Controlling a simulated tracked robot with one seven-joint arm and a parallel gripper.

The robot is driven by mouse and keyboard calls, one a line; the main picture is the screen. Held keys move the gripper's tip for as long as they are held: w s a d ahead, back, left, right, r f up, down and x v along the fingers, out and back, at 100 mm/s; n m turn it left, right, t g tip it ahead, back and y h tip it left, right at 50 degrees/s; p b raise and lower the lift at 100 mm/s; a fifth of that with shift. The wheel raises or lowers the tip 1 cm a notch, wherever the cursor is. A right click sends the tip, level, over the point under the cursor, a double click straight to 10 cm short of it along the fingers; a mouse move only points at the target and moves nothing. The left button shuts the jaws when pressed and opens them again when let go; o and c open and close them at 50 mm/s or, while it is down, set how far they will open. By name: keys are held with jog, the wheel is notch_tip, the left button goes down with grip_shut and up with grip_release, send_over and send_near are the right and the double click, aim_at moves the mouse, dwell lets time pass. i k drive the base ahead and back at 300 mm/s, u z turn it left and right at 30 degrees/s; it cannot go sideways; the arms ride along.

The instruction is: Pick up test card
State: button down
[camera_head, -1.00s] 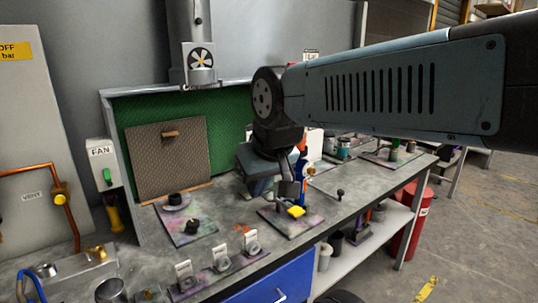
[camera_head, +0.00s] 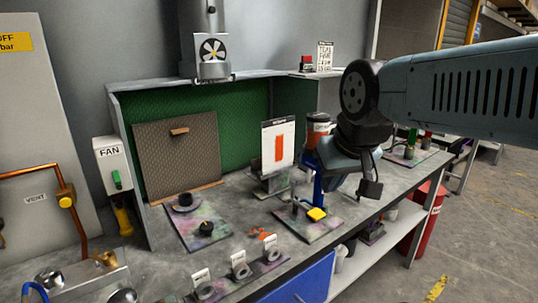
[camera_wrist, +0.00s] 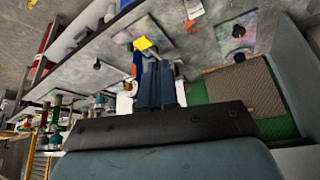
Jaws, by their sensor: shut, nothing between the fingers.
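The test card (camera_head: 278,146), a white card with an orange-red rectangle, stands upright in a dark holder (camera_head: 268,182) on the bench in front of the green booth wall. My gripper (camera_head: 369,190) is to the right of the card, apart from it, pointing down over the bench's front part. Its fingers are shut and empty; they also show in the wrist view (camera_wrist: 160,84). I cannot clearly make out the card in the wrist view, where my gripper hides part of the bench.
A blue upright item (camera_head: 319,184) with an orange-and-white top stands between the card and my gripper. Several small labelled stands (camera_head: 240,265) line the front edge. A brown panel (camera_head: 178,155) leans at the back left.

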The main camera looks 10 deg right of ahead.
aim_at(277, 134)
jog(key=z, duration=1.15)
jog(key=i, duration=0.1)
jog(key=u, duration=2.85)
jog(key=k, duration=0.95)
jog(key=z, duration=0.95)
jog(key=i, duration=1)
